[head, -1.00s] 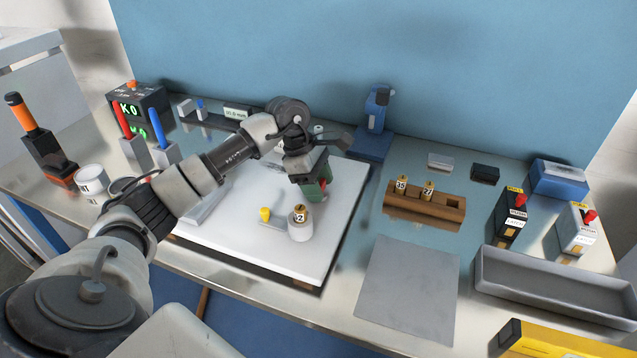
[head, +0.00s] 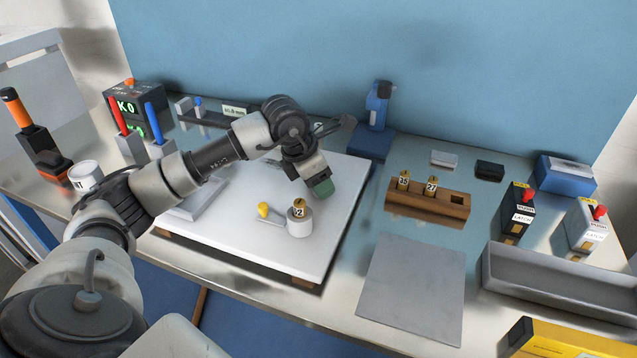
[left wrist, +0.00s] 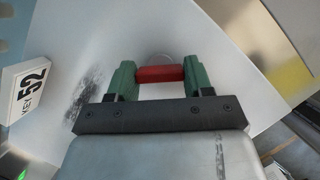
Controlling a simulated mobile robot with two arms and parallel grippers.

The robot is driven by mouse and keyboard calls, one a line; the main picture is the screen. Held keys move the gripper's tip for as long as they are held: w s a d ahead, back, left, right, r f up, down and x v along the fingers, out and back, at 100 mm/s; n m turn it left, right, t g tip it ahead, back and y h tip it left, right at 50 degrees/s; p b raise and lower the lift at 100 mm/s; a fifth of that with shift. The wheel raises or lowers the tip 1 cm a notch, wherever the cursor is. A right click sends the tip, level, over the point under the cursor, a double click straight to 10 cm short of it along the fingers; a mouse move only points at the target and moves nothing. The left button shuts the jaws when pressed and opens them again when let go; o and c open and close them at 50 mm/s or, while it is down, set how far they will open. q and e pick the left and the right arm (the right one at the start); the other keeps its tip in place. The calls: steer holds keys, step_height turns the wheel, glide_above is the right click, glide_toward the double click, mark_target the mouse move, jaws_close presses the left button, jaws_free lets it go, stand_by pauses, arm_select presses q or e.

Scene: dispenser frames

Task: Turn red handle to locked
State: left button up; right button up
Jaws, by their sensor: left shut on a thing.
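In the left wrist view a short red handle (left wrist: 160,74) lies crosswise between the green fingers of my left gripper (left wrist: 159,80), which is shut on it. A thin pale ring shows just behind the handle. In the head view my left gripper (head: 320,188) points down over the right part of a white board (head: 235,245). The red handle is hidden there behind the fingers and wrist, so I cannot tell its turn angle or any locked mark. My right gripper is not in view.
A yellow knob (head: 263,210) and a numbered brass plug on a white round base (head: 299,227) stand in front of the gripper. A wooden rack (head: 425,206) and grey mat (head: 412,290) lie right. Two latch boxes with red tops (head: 519,210) stand farther right.

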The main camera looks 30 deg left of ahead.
arm_select(q)
steer(key=n+y, duration=0.1)
steer(key=n, duration=0.1)
steer(key=n+b, duration=0.1)
steer(key=n, duration=0.1)
steer(key=shift+t+y+b, duration=0.3)
steer(key=shift+t+y, duration=0.1)
steer(key=shift+d+n+y+b, duration=0.1)
steer(key=shift+n+y+b, duration=0.45)
steer(key=shift+n, duration=1.35)
steer(key=shift+r, duration=0.1)
steer(key=o, duration=0.9)
steer(key=shift+o, duration=0.2)
steer(key=v, duration=1)
steer(key=shift+d+r, duration=0.15)
steer(key=shift+r, duration=0.2)
steer(key=shift+s, duration=0.1)
